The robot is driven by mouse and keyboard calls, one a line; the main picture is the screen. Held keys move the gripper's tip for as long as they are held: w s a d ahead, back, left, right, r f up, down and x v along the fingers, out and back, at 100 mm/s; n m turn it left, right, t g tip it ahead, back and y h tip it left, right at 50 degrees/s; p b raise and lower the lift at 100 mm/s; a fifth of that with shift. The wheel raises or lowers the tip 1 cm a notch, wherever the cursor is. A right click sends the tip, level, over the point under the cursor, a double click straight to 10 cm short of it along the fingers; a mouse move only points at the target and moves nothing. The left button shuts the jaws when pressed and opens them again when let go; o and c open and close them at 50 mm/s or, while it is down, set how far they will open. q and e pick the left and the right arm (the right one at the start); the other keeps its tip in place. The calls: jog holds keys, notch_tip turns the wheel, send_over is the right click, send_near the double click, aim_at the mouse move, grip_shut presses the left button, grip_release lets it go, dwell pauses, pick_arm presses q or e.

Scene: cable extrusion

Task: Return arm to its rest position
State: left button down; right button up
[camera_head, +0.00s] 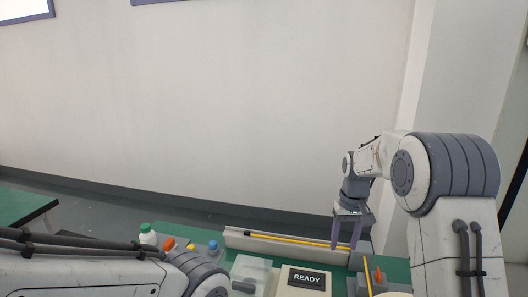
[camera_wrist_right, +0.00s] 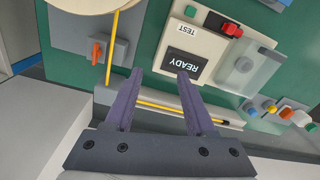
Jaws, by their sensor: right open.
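My right arm (camera_head: 455,165) comes in from the right in the head view. Its gripper (camera_head: 346,247) points down over the right part of a pale trough (camera_head: 270,242) that holds a yellow cable. In the right wrist view the purple fingers of the right gripper (camera_wrist_right: 160,75) are apart, with nothing held between them. The yellow cable (camera_wrist_right: 165,106) runs along the trough behind the fingers. My left arm (camera_head: 90,275) crosses the lower left of the head view, and its gripper is out of frame.
A tester box with a READY display (camera_head: 307,278) stands on the green table (camera_wrist_right: 140,20). The space above the table before the wall is free.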

jog(key=s+a+r+n, duration=0.2)
jog(key=s+a+r, duration=0.1)
jog(key=s+a, duration=0.65)
jog(key=s+a+n, duration=0.2)
jog(key=s+a, duration=0.2)
jog(key=s, duration=0.8)
jog(key=s+a+n, duration=0.3)
jog(key=s+a, duration=0.2)
jog(key=s, duration=0.6)
jog(key=shift+s+f+y, duration=0.4)
jog(key=shift+f, duration=0.05)
